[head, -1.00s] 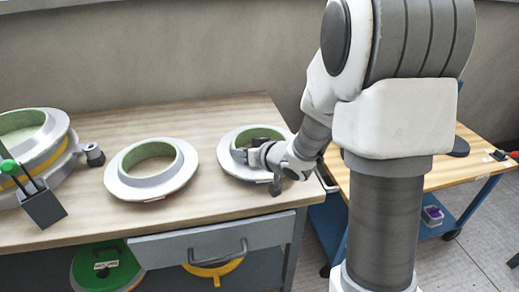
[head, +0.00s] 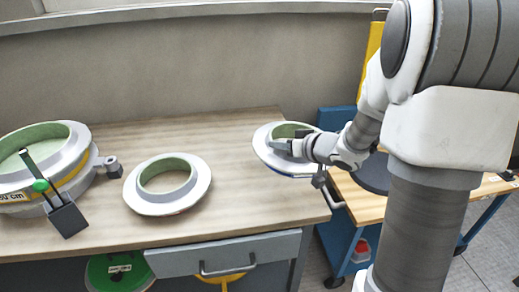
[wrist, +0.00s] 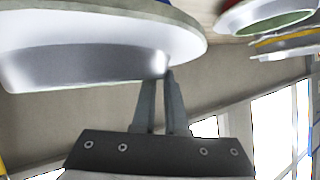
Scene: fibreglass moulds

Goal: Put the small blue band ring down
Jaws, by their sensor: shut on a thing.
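The small blue band ring (head: 266,157) is a pale grey flanged ring with a green inside and a strip of blue under its rim. It is at the table's right end in the head view, overlapping the table's edge. My gripper (head: 290,149) is shut on its raised collar from the right. In the wrist view the ring (wrist: 80,65) fills the upper left, and my gripper's fingers (wrist: 165,80) close on its wall. The ring looks about level. I cannot tell whether its underside touches the table.
A similar ring with a red strip (head: 140,195) lies mid-table. A larger yellow-banded mould (head: 85,165) and a dark tool holder (head: 66,220) stand left. The wooden table (head: 240,200) is bare between the rings. A blue trolley (head: 338,240) with a wooden top stands right.

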